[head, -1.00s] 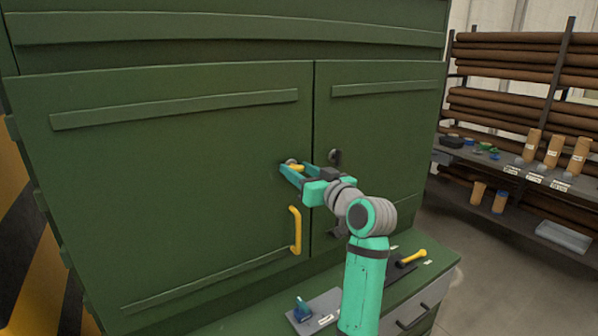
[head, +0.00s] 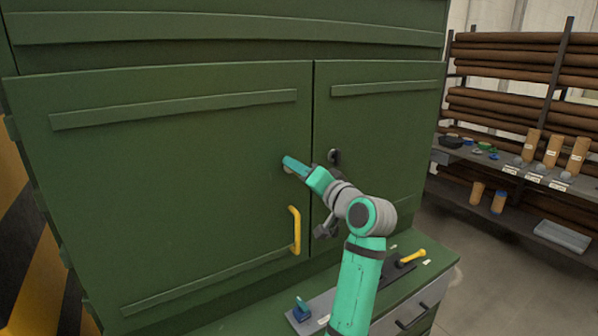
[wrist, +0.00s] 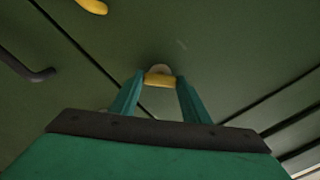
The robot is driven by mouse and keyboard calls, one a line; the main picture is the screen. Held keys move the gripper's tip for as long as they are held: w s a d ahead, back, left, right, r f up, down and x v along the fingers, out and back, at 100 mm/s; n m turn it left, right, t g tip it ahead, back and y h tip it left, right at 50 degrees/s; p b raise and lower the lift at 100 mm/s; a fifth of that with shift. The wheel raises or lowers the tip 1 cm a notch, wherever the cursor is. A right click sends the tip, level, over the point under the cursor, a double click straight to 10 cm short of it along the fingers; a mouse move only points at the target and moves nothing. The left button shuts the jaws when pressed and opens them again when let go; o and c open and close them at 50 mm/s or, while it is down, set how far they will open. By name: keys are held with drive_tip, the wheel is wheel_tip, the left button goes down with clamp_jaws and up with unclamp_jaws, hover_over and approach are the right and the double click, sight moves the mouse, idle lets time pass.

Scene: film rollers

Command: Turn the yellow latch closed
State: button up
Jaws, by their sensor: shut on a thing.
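The yellow latch (wrist: 160,81) sits on a pale round mount on the green cabinet's left door (head: 190,150), near the seam between the doors. In the wrist view it lies crosswise between the two teal fingers of my gripper (wrist: 160,88), which is shut on it. In the head view my gripper (head: 290,166) reaches the door from the right, and its fingers hide the latch.
A yellow door handle (head: 295,230) stands out below the latch. A dark hook-like fitting (head: 334,157) is on the right door. Below, a ledge holds a yellow-handled tool (head: 411,257) and a blue item (head: 302,309). A shelf of rolls stands at right.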

drive_tip(key=shift+m, duration=3.8)
drive_tip(key=o, duration=1)
drive_tip(key=shift+w, duration=0.1)
drive_tip(key=shift+o, duration=0.2)
drive_tip(key=v, duration=1.1)
